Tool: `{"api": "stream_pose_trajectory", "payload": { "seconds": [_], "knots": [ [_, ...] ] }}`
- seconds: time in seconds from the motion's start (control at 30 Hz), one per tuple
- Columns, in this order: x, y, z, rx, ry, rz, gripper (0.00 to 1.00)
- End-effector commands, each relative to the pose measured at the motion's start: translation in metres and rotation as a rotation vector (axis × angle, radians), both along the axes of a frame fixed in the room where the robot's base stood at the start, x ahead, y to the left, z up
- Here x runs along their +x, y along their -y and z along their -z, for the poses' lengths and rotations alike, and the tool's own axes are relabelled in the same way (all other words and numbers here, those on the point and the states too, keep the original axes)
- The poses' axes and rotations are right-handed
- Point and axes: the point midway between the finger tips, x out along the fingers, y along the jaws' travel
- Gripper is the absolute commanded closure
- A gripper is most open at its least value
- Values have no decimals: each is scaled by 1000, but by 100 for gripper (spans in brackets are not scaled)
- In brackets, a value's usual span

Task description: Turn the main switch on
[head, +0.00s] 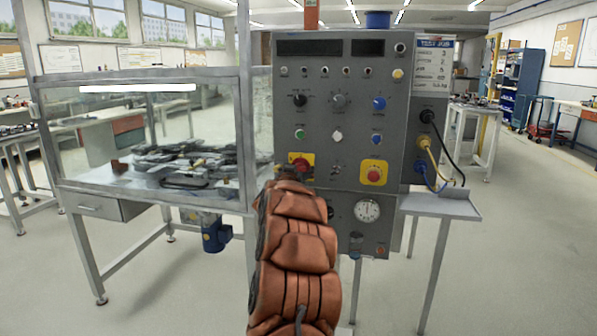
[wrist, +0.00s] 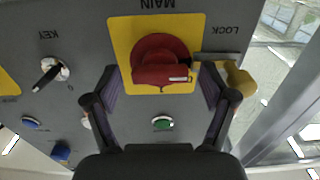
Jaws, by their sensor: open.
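The main switch (wrist: 160,56) is a red rotary knob on a yellow plate under the upside-down word MAIN in the wrist view. In the head view the main switch (head: 299,160) shows at the panel's lower left, just above my arm's end. My gripper (wrist: 159,78) is open, with one finger on each side of the red knob's handle. I cannot tell whether the fingers touch it. A brass padlock-like piece (wrist: 238,80) with a grey bar sits beside the plate near the LOCK label, partly behind the right finger. My arm hides most of the gripper in the head view.
The grey control panel (head: 343,118) carries knobs, buttons and a red emergency stop (head: 374,174) on yellow. A key switch (wrist: 50,70) is left of the main switch in the wrist view. A glass-walled bench (head: 150,200) stands left; cables (head: 440,152) hang right.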

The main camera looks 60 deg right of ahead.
Motion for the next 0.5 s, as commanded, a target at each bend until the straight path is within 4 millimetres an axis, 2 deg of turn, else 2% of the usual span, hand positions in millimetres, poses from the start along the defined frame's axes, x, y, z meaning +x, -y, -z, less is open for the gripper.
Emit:
{"api": "stream_pose_trajectory", "payload": {
  "seconds": [0.23,0.5],
  "knots": [
    [0,1,0,0,0,0,17],
    [0,1,0,0,0,-1,44]
  ]
}}
